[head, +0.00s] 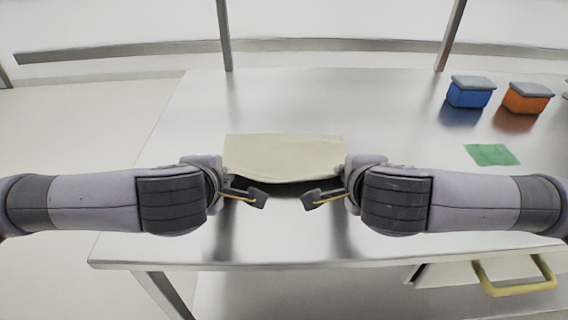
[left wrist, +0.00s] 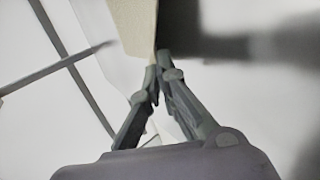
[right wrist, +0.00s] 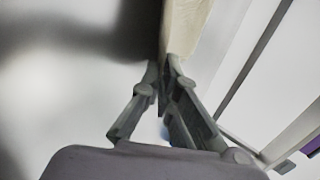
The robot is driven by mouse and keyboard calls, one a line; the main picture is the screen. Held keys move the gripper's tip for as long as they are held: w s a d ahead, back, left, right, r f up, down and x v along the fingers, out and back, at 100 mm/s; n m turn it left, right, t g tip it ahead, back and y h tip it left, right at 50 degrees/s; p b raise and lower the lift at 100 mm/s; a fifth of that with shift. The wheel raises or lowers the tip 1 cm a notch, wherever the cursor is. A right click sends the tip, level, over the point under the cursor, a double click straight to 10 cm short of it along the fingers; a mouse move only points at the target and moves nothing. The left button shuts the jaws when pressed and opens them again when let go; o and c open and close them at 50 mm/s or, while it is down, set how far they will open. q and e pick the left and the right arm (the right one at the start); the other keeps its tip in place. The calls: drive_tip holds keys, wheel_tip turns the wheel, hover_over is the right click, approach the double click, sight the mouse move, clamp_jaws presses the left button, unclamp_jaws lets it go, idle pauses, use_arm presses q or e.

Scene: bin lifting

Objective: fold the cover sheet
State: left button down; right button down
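The cream cover sheet (head: 285,157) lies flat at the back on the metal table, and its near edge is raised and sags in the middle. My left gripper (head: 256,197) is at its near left corner. My right gripper (head: 312,197) is at its near right corner. In the left wrist view the fingers meet at the edge of the sheet (left wrist: 133,25). In the right wrist view the fingers close at the sheet (right wrist: 184,25) too. Both look shut on it, though the pinched edge is partly hidden by the fingers.
The table (head: 390,110) is clear around the sheet. A blue bin (head: 468,97) and an orange bin (head: 526,102) with grey lids stand at the right. A green cloth (head: 491,155) lies in front of them. A yellow handle (head: 517,288) shows below the table's front edge.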

use_arm(q)
drive_tip(key=shift+s+f+t, duration=0.25)
drive_tip(key=shift+s+t, duration=0.05)
drive_tip(key=shift+s, duration=0.1)
use_arm(e)
drive_tip(key=shift+s+f+t, duration=0.3)
drive_tip(key=shift+s, duration=0.1)
